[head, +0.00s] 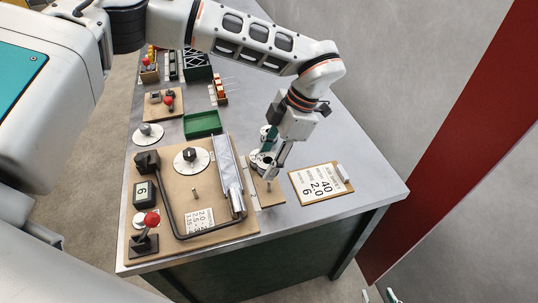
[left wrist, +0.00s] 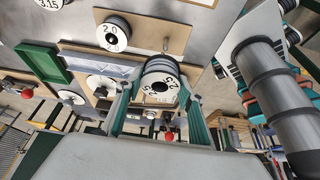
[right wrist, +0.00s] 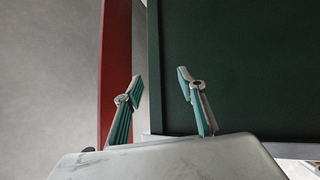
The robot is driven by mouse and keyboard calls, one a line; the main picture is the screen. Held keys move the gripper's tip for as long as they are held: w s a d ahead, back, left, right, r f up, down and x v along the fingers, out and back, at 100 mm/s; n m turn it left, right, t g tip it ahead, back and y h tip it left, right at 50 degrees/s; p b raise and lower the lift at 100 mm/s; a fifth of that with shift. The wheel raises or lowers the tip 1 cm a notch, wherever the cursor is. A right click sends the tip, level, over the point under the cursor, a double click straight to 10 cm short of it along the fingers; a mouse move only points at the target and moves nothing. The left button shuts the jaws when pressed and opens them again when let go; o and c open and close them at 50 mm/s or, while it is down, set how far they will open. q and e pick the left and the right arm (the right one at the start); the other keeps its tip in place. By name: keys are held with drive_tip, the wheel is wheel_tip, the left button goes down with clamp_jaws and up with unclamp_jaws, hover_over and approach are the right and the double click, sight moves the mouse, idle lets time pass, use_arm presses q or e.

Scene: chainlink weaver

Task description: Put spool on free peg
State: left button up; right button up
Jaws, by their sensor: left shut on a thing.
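My left gripper (head: 266,168) is shut on a spool (left wrist: 160,84), a round white-faced disc with dark digits, seen between the fingers in the left wrist view. The digits are tilted and hard to read. It is held above the small wooden peg board (head: 273,196). A bare metal peg (left wrist: 166,45) stands on that board, just beyond the held spool; it also shows in the head view (head: 269,185). Another spool marked 2.0 (left wrist: 113,35) sits on the same board. My right gripper (right wrist: 160,85) is open and empty, low beside the bench.
A winding board (head: 190,215) with a crank, a flat metal plate and a red-knobbed lever (head: 151,219) lies left of the peg board. A clipboard (head: 320,181) reading 40, 2.0, 6 lies to the right. A green tray (head: 202,124) is behind. The bench's right corner is clear.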

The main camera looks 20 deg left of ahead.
sight(269, 183)
use_arm(q)
drive_tip(key=shift+s+d, duration=0.1)
drive_tip(key=shift+d, duration=0.05)
drive_tip(key=shift+f+b, duration=0.45)
drive_tip(key=shift+f, duration=0.05)
wheel_tip(269, 183, down, 2)
drive_tip(key=shift+f+b, duration=0.1)
drive_tip(key=shift+b, duration=0.75)
drive_tip(key=shift+f+b, duration=0.6)
drive_tip(key=shift+f, duration=0.15)
drive_tip(key=shift+f+b, duration=1.15)
drive_tip(key=shift+f, duration=0.9)
use_arm(e)
drive_tip(key=shift+y, duration=0.4)
drive_tip(key=shift+w+a+f, duration=0.15)
drive_tip(key=shift+a+f, duration=0.15)
drive_tip(key=shift+f, duration=0.3)
drive_tip(key=shift+w+a+f, duration=0.15)
drive_tip(key=shift+a+f, duration=0.2)
drive_tip(key=shift+f, duration=0.25)
drive_tip(key=shift+w+a+f, duration=0.15)
drive_tip(key=shift+a+f, duration=0.15)
drive_tip(key=shift+f, duration=0.3)
use_arm(q)
drive_tip(key=o, duration=1.2)
drive_tip(key=shift+o, duration=1.2)
use_arm(e)
drive_tip(key=shift+w+r, duration=0.1)
drive_tip(key=shift+r, duration=0.1)
